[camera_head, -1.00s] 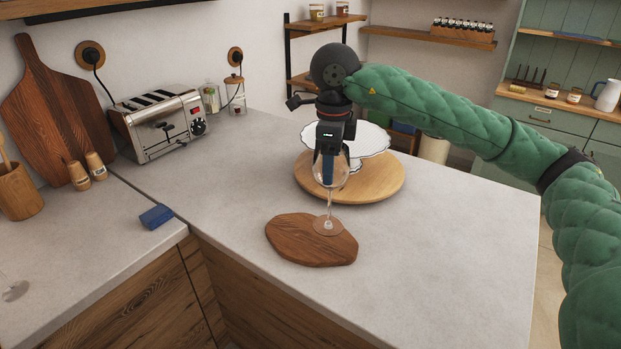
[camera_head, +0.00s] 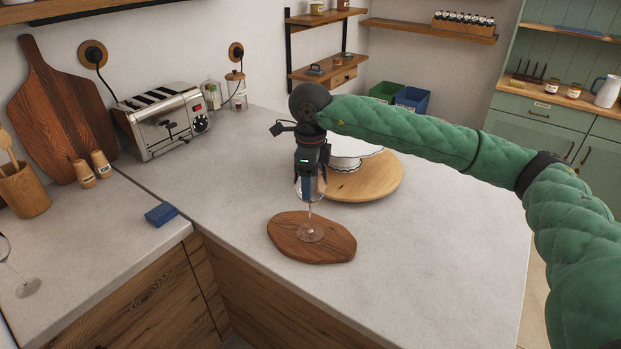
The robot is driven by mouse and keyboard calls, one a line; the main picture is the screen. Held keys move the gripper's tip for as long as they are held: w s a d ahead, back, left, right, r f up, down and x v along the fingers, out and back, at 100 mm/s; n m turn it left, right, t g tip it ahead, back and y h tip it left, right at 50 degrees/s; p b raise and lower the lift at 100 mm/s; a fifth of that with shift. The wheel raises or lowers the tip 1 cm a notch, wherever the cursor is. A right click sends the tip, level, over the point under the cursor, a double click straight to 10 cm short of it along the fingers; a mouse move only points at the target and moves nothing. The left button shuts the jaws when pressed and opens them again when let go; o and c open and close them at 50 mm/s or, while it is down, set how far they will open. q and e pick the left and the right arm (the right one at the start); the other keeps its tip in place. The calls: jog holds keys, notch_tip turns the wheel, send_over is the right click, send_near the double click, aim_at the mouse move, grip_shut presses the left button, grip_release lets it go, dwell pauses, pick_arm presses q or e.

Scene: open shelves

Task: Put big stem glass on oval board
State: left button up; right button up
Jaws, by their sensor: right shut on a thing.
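The dark brown oval board (camera_head: 328,252) lies flat near the front edge of the counter. A clear stem glass (camera_head: 311,233) is upright, with its foot over the middle-left of this board. I cannot tell whether the foot touches the wood or hovers just above it. My right gripper (camera_head: 311,184) points down and is shut on the bowl of the glass, hiding part of it. My left gripper is not in view.
A round light wooden board (camera_head: 385,187) with a white cake stand (camera_head: 347,161) stands behind the oval board. A second glass (camera_head: 27,288) is cut off at the left edge. A blue block (camera_head: 161,214) lies left of the board. The counter to the right is clear.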

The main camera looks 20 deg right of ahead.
jog(key=shift+f, duration=0.45)
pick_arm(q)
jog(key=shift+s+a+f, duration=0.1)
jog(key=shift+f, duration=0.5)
pick_arm(e)
jog(key=shift+f, duration=0.1)
jog(key=o, duration=0.8)
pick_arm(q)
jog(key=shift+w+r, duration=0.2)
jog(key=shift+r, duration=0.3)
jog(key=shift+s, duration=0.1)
